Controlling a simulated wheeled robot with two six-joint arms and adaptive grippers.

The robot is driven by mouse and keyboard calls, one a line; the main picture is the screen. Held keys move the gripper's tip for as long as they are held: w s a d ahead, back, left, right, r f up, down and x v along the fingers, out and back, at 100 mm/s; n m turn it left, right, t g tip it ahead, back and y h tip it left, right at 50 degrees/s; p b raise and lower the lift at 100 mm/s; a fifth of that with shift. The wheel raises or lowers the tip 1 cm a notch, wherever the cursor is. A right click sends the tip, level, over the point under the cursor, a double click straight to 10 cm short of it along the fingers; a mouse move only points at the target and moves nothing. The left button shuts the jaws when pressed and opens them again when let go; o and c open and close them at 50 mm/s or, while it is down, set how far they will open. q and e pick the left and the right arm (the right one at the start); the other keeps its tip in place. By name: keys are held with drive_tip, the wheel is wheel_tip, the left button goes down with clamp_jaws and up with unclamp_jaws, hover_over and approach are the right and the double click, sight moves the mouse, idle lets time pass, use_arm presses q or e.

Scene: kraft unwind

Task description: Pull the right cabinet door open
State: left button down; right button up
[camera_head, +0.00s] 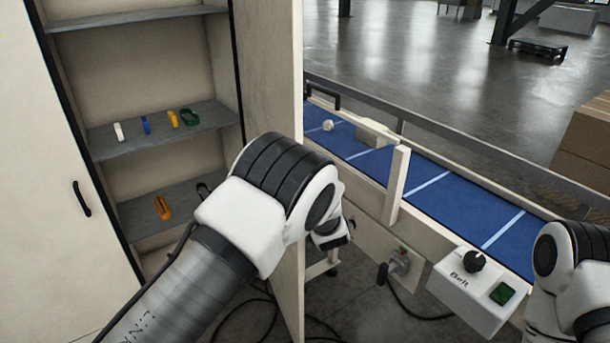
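The cabinet stands at the left, with its left door (40,180) closed and a black handle (81,198) on it. The right door (268,75) stands swung out toward me, so the shelves on that side are exposed. My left arm crosses in front of the door's lower part. Its wrist end (330,235) shows just right of the door's free edge; the fingers and the door's handle are hidden. I cannot tell whether this gripper is open or touches the door. My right arm is at the lower right, its gripper out of view.
A middle shelf (150,143) holds several small coloured items; an orange item (162,208) lies on the lower shelf. A blue conveyor (430,190) runs close to the door's right. A Belt control box (475,290) stands on its near side. Cables lie on the floor below.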

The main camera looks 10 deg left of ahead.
use_arm(q)
drive_tip(key=shift+w+d+r, duration=0.25)
drive_tip(key=shift+r, duration=0.1)
drive_tip(key=shift+a+r, duration=0.1)
drive_tip(key=c, duration=1.4)
unclamp_jaws()
drive_tip(key=shift+w+f, duration=0.2)
drive_tip(key=shift+f, duration=0.1)
drive_tip(key=shift+s+a, duration=0.1)
drive_tip(key=shift+a, duration=0.05)
drive_tip(key=shift+s, duration=0.1)
